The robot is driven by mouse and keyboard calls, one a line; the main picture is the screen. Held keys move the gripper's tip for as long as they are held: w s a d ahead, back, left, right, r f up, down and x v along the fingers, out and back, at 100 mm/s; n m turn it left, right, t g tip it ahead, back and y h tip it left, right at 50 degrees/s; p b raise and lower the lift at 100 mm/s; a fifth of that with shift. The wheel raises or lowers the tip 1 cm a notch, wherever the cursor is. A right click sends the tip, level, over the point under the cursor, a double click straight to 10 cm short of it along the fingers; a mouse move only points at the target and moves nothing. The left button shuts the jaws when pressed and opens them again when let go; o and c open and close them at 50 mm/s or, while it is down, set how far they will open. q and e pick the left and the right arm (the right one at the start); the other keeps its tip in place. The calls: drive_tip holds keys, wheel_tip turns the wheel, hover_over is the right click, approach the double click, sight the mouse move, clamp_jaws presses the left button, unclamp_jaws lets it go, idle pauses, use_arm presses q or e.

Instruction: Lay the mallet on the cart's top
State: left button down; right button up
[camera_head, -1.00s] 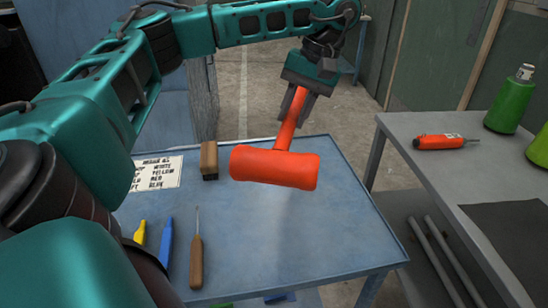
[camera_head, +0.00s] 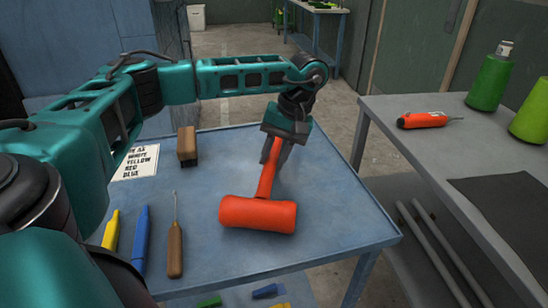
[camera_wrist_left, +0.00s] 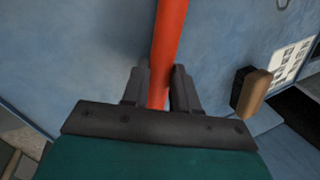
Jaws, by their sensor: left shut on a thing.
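The orange-red mallet (camera_head: 258,213) is over the blue cart top (camera_head: 330,215), its head toward the near side and its handle pointing away. My left gripper (camera_head: 273,152) is shut on the mallet's handle. In the left wrist view the handle (camera_wrist_left: 168,50) runs between the two fingers (camera_wrist_left: 160,88) of that gripper. The mallet is low over the cart; I cannot tell whether its head touches the surface. My right gripper is not in view.
A wooden-handled brush or block (camera_head: 187,147), a printed card (camera_head: 137,162), an awl (camera_head: 175,250), a blue marker (camera_head: 141,238) and a yellow one (camera_head: 111,230) lie on the cart's left. A grey table (camera_head: 400,118) at right holds an orange tool (camera_head: 422,120) and green bottles (camera_head: 490,80).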

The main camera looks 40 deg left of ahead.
use_arm(q)
drive_tip(key=shift+f, duration=0.15)
drive_tip(key=c, duration=0.9)
unclamp_jaws()
drive_tip(key=shift+f, duration=0.1)
drive_tip(key=shift+o, duration=0.2)
drive_tip(key=p+v, duration=0.2)
drive_tip(key=v, duration=1)
